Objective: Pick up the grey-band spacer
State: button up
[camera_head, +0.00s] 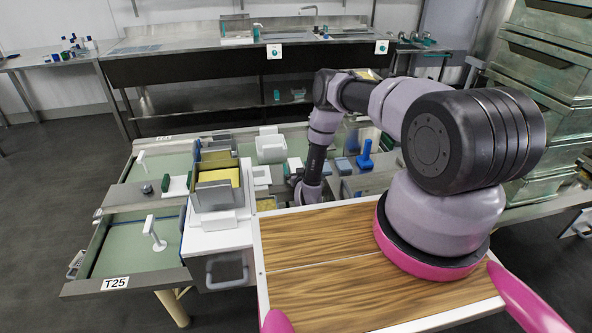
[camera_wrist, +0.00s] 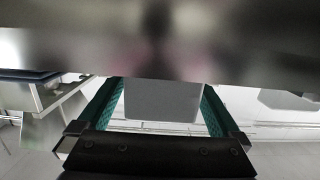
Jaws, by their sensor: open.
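My gripper (camera_wrist: 160,90) is open; its two green-padded fingers show in the wrist view. A flat grey face (camera_wrist: 162,102) with pale edges shows between them, and I cannot tell whether it touches either finger. It may be the grey-band spacer, but no band can be made out. In the head view my arm reaches down into the middle of the bench, and the fingers are hard to make out there. Small white and grey pieces (camera_head: 262,176) lie left of the wrist. I cannot pick out the grey-band spacer among them for sure.
Green trays (camera_head: 125,249) lie far left. The wooden board (camera_head: 330,275) in front is clear.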

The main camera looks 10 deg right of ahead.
jog(key=c, duration=1.5)
jog(key=shift+c, duration=0.2)
